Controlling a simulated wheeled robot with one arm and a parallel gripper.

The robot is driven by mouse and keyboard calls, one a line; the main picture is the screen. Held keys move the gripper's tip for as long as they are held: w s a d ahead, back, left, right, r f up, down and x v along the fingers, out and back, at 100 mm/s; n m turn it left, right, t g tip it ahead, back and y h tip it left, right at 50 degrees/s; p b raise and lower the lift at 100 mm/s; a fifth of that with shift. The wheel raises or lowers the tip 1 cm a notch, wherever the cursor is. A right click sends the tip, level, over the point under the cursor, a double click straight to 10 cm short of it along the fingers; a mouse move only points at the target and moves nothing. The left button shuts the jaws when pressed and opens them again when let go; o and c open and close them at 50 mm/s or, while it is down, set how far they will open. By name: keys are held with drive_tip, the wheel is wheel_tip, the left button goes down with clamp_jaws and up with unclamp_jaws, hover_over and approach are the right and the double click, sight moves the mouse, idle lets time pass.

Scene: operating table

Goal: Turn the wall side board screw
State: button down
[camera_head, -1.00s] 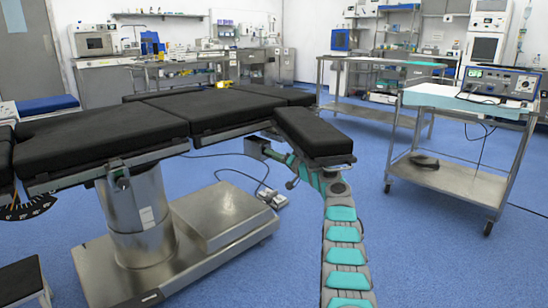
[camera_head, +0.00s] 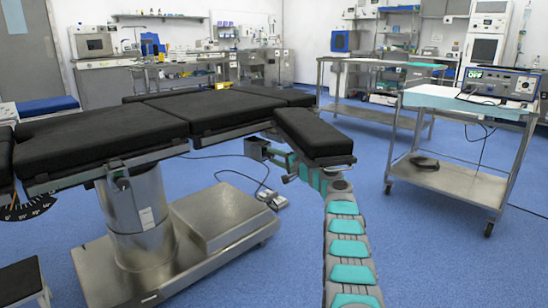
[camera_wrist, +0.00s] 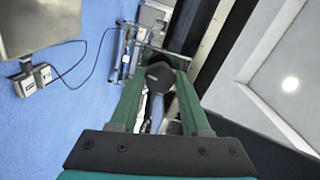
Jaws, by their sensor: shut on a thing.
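The side board (camera_head: 313,130) is a black padded section sticking out from the near right end of the operating table (camera_head: 118,132). In the wrist view, a dark round screw knob (camera_wrist: 160,74) sits between the two green fingers of my gripper (camera_wrist: 158,66). The fingers are closed on the knob's sides. In the head view, my arm reaches up from the bottom to beneath the side board, and my gripper (camera_head: 280,160) is partly hidden there. The screw is hard to make out in that view.
The table's metal column (camera_head: 138,215) and base stand left of my arm. A foot pedal (camera_head: 272,199) with a cable lies on the floor. A steel cart (camera_head: 448,182) carrying a device (camera_head: 497,83) stands at right, with open blue floor between it and my arm.

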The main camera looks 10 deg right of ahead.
drive_tip(key=shift+m, duration=0.6)
drive_tip(key=shift+c, duration=1.8)
unclamp_jaws()
